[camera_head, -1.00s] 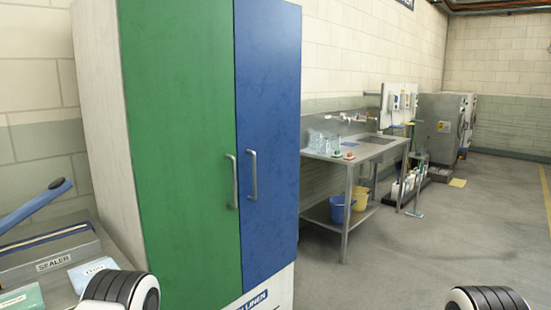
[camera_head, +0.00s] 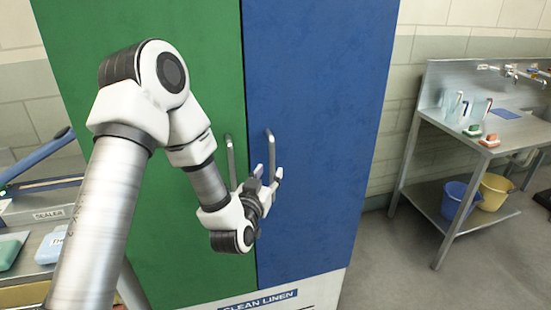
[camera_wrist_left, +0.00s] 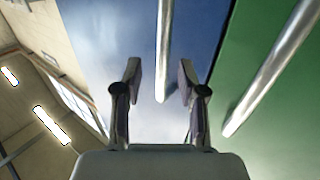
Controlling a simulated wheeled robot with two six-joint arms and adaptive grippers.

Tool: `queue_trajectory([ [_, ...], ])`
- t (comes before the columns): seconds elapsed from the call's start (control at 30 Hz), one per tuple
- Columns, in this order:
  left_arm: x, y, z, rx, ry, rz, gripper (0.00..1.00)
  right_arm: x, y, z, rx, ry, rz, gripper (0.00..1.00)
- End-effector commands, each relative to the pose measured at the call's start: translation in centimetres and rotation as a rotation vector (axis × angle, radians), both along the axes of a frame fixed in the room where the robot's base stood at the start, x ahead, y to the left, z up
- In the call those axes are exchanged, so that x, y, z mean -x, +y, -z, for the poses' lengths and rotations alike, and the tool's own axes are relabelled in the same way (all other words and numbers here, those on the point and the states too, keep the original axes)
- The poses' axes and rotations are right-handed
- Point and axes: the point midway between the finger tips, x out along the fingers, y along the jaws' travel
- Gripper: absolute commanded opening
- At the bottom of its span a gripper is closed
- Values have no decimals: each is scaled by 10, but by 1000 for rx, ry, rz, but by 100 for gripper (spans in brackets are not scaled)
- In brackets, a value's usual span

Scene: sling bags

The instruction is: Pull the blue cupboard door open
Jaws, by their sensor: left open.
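The blue cupboard door (camera_head: 325,110) is closed, beside the green door (camera_head: 205,40). Its vertical metal handle (camera_head: 270,148) is near its left edge. My left gripper (camera_head: 268,176) is in front of the lower part of this handle. In the left wrist view the blue door (camera_wrist_left: 200,30) fills the middle, and its handle (camera_wrist_left: 163,50) reaches down between the two open fingers (camera_wrist_left: 160,85). I cannot tell whether a finger touches it. The green door's handle (camera_wrist_left: 270,70) lies outside the fingers, to the right. My right gripper is not in view.
The green door's handle (camera_head: 231,160) stands close to the blue one. A sealer bench (camera_head: 30,225) is at the left. A steel sink table (camera_head: 440,120) with a yellow bucket (camera_head: 495,190) and a blue bucket (camera_head: 458,200) stands right. The floor (camera_head: 385,265) before it is clear.

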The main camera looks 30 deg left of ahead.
Motion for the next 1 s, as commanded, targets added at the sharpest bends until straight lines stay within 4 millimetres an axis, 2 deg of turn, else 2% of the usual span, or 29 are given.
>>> queue_trajectory([
  [0.1,-24,6,-4,-2,-1,0,41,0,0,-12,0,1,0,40],
  [0.23,-44,12,-2,-1,1,1,41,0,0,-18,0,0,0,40],
  [0.37,-53,14,0,1,3,1,41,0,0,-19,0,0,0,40],
  [0.57,-53,14,1,1,4,2,41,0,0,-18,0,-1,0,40],
  [0.6,-53,14,1,1,4,2,27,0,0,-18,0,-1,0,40],
  [0.67,-53,14,1,1,4,2,5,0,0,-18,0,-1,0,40],
  [0.7,-53,14,1,1,4,2,0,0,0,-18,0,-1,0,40],
  [1.0,-53,14,2,1,4,-5,0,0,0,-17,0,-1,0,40],
])
